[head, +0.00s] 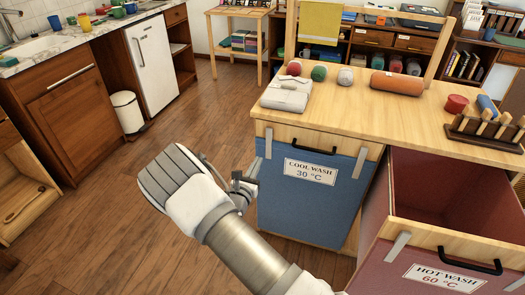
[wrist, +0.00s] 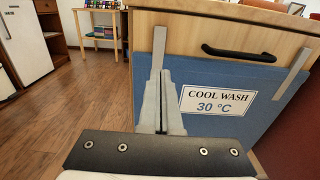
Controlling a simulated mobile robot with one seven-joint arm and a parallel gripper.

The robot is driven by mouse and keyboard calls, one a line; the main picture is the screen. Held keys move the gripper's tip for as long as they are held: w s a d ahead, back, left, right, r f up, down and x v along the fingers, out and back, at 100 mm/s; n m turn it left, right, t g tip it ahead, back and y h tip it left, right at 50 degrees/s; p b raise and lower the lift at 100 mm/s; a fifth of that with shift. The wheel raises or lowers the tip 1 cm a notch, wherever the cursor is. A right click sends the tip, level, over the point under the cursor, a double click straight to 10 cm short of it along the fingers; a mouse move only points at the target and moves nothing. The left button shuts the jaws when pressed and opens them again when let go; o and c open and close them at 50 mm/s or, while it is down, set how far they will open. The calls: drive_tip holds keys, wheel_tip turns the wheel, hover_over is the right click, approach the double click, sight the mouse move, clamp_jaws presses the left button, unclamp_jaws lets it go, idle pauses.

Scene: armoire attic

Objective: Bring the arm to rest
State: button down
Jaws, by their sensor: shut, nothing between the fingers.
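My gripper (head: 250,180) is at the left front edge of the blue cool wash bin (head: 300,205). In the wrist view its fingers (wrist: 162,105) are together, with nothing held between them. They overlap the left part of the bin's blue front, left of the "COOL WASH 30 °C" label (wrist: 216,101). I cannot tell whether they touch the bin. My arm reaches up from the bottom of the head view.
The red hot wash bin (head: 440,250) stands pulled out at the right, and its visible inside is empty. The wooden top (head: 400,112) holds folded white cloth (head: 287,94), several balls and an orange roll (head: 397,83). Open floor (head: 110,220) lies left, before cabinets and a white bin (head: 128,113).

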drive_tip(key=s+d+r+m+g+h, duration=0.3)
drive_tip(key=s+d+r+m+g, duration=0.1)
drive_tip(key=d+r+m, duration=0.25)
drive_tip(key=s+d+r+m+g+h, duration=0.3)
drive_tip(key=d+r+m+g, duration=0.1)
drive_tip(key=d+r+m, duration=0.25)
drive_tip(key=s+d+r+m+g+y, duration=0.25)
drive_tip(key=s+d+r+m, duration=0.2)
drive_tip(key=s, duration=0.35)
drive_tip(key=s+d+r+m+g+y, duration=0.2)
drive_tip(key=s+d+r+m+g, duration=0.15)
drive_tip(key=s+m, duration=0.3)
drive_tip(key=s+a+r+m+t+y, duration=0.1)
drive_tip(key=s+a+r+m+y, duration=0.25)
drive_tip(key=s, duration=0.35)
drive_tip(key=s+a+r+m+t+y, duration=0.2)
drive_tip(key=s+a+r+m+y, duration=0.15)
drive_tip(key=s, duration=0.45)
wheel_tip(320, 180, up, 19)
drive_tip(key=m+p, duration=0.1)
drive_tip(key=p, duration=1.7)
drive_tip(key=shift+f+y, duration=0.15)
drive_tip(key=shift+y, duration=0.3)
